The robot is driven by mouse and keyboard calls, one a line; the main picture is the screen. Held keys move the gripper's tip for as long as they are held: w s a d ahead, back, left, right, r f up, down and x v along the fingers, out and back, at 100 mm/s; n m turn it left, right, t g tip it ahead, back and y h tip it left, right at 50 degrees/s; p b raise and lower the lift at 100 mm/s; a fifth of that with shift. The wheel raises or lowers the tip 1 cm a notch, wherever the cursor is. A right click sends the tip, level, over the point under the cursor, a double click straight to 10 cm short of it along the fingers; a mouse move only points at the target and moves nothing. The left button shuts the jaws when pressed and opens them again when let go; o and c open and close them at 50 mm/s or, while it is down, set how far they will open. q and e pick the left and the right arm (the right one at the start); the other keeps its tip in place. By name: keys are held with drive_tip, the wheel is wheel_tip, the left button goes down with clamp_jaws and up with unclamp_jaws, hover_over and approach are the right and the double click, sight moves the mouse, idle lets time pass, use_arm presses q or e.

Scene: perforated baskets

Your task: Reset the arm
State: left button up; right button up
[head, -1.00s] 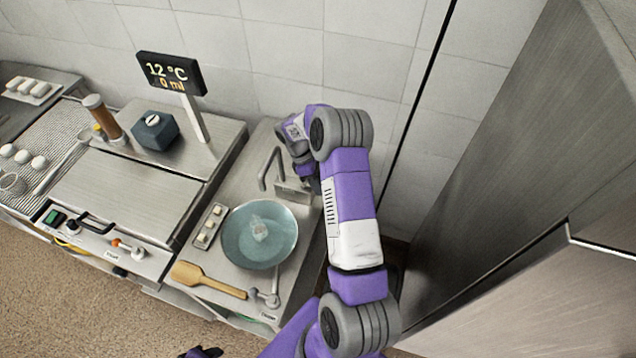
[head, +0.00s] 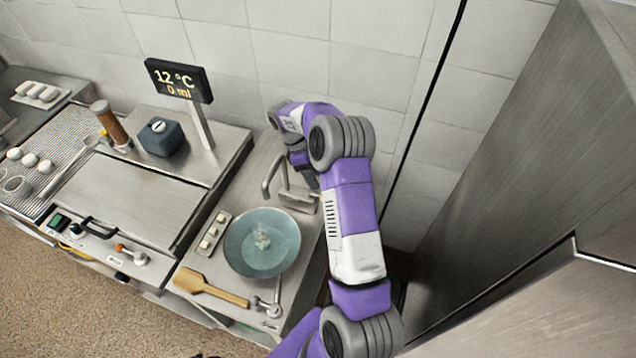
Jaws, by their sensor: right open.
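My right arm reaches up through the middle of the head view. Its gripper (head: 312,180) is beside the tap, partly hidden by my own wrist, and is open. I see nothing held in it.
A blue-green bowl (head: 245,262) with something pale and clear in it stands on the counter below the tap (head: 268,178). A wooden spatula (head: 215,291) and a small tray (head: 212,233) lie left of it. A display (head: 179,80) stands behind; a steel cabinet (head: 510,160) rises at the right.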

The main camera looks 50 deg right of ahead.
drive_tip(key=shift+r, duration=0.25)
idle(0.4)
